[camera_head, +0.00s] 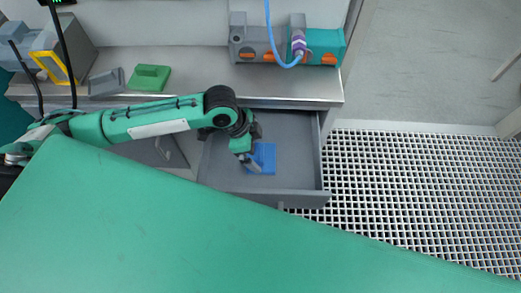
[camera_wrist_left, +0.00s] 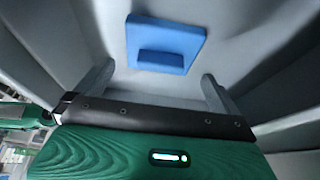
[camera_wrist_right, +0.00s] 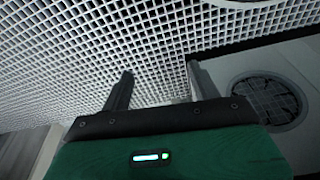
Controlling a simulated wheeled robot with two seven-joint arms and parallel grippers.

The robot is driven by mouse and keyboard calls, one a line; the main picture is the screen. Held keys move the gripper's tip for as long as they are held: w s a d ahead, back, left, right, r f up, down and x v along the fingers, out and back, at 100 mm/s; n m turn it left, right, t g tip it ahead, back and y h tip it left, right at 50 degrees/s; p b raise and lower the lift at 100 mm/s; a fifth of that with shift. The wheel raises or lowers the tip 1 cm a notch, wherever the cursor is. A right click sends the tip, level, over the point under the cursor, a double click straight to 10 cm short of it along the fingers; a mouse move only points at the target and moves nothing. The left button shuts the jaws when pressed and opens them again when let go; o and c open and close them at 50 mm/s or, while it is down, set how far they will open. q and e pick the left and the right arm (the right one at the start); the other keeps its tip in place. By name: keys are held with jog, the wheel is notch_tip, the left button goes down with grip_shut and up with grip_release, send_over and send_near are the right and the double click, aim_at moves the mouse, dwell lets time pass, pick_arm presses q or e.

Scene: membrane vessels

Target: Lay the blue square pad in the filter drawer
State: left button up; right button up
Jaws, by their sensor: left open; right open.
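The blue square pad (camera_head: 265,157) lies flat inside the open grey filter drawer (camera_head: 300,178), near the middle of its floor. In the left wrist view the pad (camera_wrist_left: 188,36), with a raised blue block on top, lies beyond my left fingertips and apart from them. My left gripper (camera_head: 252,166) reaches down into the drawer beside the pad; in its wrist view the fingers (camera_wrist_left: 157,80) are spread and empty. My right gripper (camera_wrist_right: 158,80) is open and empty over the white floor grating. It is not visible in the head view.
A green block (camera_head: 150,77) and a grey block (camera_head: 106,82) sit on the metal counter (camera_head: 200,70). A grey and teal unit with a blue hose (camera_head: 285,45) stands at the back. Floor grating (camera_head: 420,190) lies right of the drawer.

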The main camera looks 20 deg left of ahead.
pick_arm(q)
jog(key=v, duration=0.8)
jog(key=shift+p, duration=0.4)
pick_arm(e)
notch_tip(320, 180, down, 3)
jog(key=shift+s+r, duration=0.1)
jog(key=shift+r, duration=0.05)
jog(key=shift+s, duration=0.15)
pick_arm(q)
jog(key=shift+r, duration=0.1)
pick_arm(e)
jog(key=shift+s, duration=0.1)
